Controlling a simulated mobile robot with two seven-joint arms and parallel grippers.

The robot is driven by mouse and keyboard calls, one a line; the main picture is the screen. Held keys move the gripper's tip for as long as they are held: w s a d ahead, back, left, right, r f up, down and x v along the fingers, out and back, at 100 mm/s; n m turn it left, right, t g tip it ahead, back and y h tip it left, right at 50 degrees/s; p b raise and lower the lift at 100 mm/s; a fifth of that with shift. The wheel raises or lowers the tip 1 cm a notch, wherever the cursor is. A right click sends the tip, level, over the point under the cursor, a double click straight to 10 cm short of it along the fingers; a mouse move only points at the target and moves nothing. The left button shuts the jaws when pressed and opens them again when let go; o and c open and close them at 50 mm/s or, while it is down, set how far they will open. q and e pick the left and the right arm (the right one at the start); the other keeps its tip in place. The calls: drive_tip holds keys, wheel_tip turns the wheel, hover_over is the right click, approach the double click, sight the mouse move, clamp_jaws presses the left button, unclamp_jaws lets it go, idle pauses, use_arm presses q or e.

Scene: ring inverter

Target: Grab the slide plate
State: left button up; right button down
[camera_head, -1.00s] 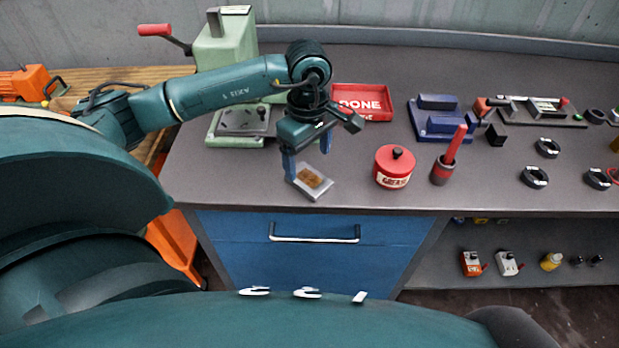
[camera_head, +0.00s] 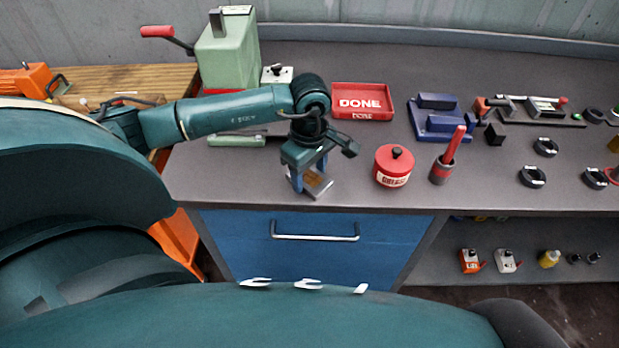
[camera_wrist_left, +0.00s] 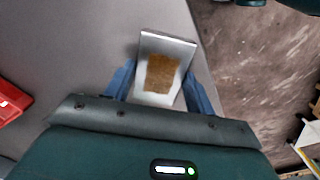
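The slide plate is a flat silver plate (camera_head: 321,190) with a brown patch, lying near the front edge of the bench. It also shows in the left wrist view (camera_wrist_left: 165,68). My left gripper (camera_head: 309,178) points down at the plate, low over the bench. In the left wrist view, its blue fingers (camera_wrist_left: 160,88) stand apart, one along each side of the plate. I cannot tell whether they touch it. The gripper and fingers hide part of the plate in the head view. My right gripper is not in view.
A red grease tin (camera_head: 393,167) and a brush pot (camera_head: 441,169) stand right of the plate. A red DONE tray (camera_head: 362,101) lies behind. A green press (camera_head: 228,55) stands at the back left. A blue fixture (camera_head: 437,119) and several black rings (camera_head: 533,177) are farther right.

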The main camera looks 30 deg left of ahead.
use_arm(q)
drive_tip(key=c, duration=0.9)
drive_tip(key=shift+r, duration=0.1)
drive_tip(key=shift+c, duration=0.2)
